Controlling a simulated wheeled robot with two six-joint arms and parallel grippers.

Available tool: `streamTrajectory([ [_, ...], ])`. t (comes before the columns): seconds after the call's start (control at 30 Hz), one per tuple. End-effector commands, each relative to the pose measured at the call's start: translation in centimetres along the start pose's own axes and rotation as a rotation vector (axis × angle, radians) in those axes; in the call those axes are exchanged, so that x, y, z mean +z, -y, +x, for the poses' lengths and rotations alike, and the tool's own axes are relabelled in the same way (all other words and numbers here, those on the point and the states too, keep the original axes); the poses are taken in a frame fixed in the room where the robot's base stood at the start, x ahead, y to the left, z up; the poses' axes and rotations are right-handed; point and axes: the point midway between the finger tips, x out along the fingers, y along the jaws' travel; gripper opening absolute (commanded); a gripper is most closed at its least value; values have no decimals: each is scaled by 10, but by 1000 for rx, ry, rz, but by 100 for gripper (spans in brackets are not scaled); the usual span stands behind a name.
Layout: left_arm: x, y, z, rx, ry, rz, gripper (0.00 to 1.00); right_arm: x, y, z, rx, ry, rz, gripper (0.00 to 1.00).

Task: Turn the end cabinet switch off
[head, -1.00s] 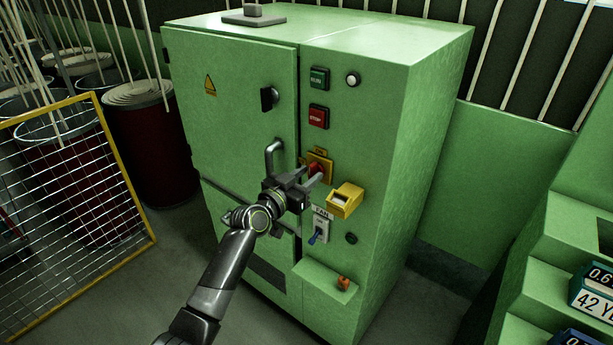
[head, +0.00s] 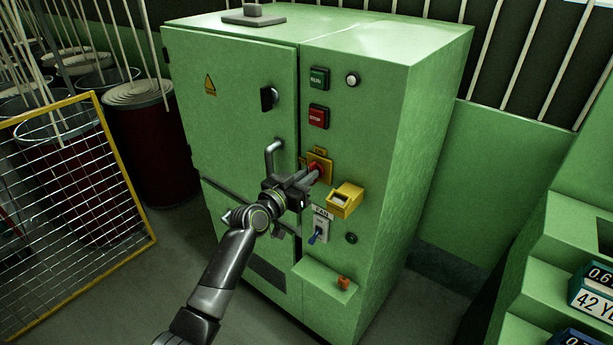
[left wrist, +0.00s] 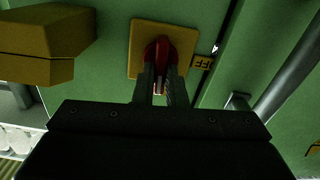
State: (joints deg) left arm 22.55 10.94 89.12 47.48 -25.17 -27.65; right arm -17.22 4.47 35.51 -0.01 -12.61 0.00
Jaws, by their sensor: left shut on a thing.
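The green end cabinet (head: 235,95) stands in front of me. On its right-hand panel is a red rotary switch (head: 316,170) on a yellow plate (head: 327,165). In the left wrist view the red switch handle (left wrist: 158,50) sits between my fingers on the yellow plate (left wrist: 138,62), with an OFF label (left wrist: 203,62) beside the plate. My left gripper (head: 312,176) is shut on the red handle; the fingers (left wrist: 161,88) hide part of it. My right gripper is not in view.
RUN (head: 319,78) and STOP (head: 318,116) buttons sit above. A yellow box (head: 344,199) juts out close below right of my gripper. A FAN switch (head: 320,230) is lower. A door handle (head: 273,155) is just left. A mesh guard (head: 80,180) stands at left.

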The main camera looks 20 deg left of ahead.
Motion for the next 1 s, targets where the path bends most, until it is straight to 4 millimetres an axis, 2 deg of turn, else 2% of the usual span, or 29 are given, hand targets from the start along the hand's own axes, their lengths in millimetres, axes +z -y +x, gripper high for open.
streamTrajectory([
  [1.0,2,5,0,-2,1,-923,0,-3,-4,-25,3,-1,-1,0],
])
